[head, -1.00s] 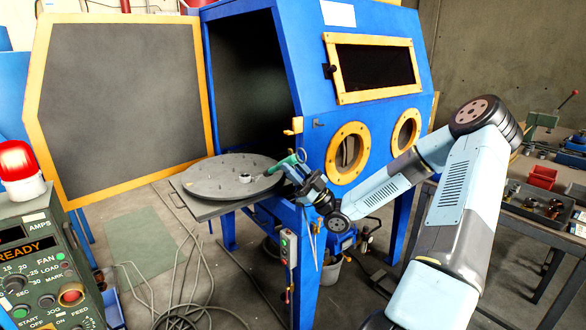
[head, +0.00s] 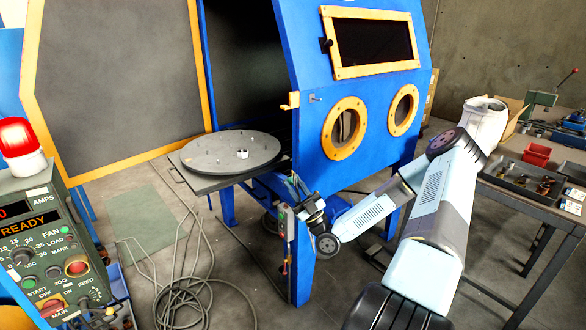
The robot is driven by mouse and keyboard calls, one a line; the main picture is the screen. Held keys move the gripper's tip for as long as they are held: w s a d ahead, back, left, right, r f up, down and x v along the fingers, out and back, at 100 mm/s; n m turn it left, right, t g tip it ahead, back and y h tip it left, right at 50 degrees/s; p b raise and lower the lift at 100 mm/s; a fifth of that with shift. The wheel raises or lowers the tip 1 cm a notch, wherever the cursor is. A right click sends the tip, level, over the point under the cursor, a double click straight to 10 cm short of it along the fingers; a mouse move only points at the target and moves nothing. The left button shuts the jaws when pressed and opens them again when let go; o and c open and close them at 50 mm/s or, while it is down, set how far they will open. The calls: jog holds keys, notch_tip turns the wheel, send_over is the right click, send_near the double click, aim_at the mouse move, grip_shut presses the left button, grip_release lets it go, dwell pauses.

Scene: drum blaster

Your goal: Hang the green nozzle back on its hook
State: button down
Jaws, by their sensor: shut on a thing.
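My gripper (head: 297,188) is beside the near front leg of the blue blast cabinet, below its two round ports. It is shut on the green nozzle, of which hardly anything can be made out at this angle. A small grey hook (head: 316,98) sticks out of the blue cabinet wall, up and to the left of the nearer round port. Nothing hangs on it. My gripper is well below the hook and apart from it.
The round turntable (head: 232,152) juts out of the open cabinet, left of my gripper. A yellow latch (head: 290,101) sits close left of the hook. Hose loops (head: 185,300) lie on the floor. A workbench (head: 530,198) with bins stands at right.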

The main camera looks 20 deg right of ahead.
notch_tip(320, 180, down, 18)
jog(key=w+d+m+t+h, duration=0.2)
jog(key=m+t+h, duration=0.2)
jog(key=h, duration=1.1)
jog(key=m, duration=0.2)
jog(key=shift+d+f+m, duration=0.15)
jog(key=shift+d+m, duration=0.05)
jog(key=shift+m, duration=0.1)
